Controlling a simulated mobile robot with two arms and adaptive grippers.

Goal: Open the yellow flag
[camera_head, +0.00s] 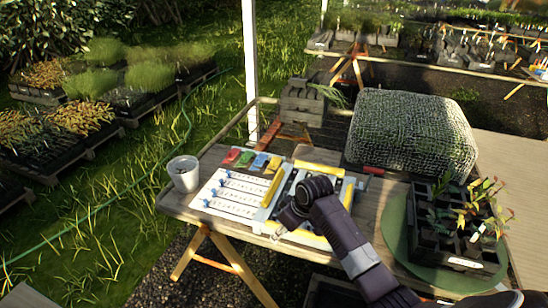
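A white board (232,205) with rows of dark marks and several blue pegs lies on the left of the wooden table. Along its top edge are small coloured flags: red (232,156), green (246,158), blue (260,161) and yellow (273,165). Whether the yellow one is open or folded is too small to tell. A yellow bar (272,190) runs along the board's right side. My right gripper (286,222) is over a yellow-edged tray (322,242), right of the board and apart from the yellow flag. Its fingers are small and partly hidden. My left gripper is not in view.
A white cup (184,174) stands at the table's left edge. A mesh-covered block (412,132) is at the back right. A black pot tray with seedlings (450,230) sits on a green round mat (400,243) at the right. A grey crate (302,104) stands behind.

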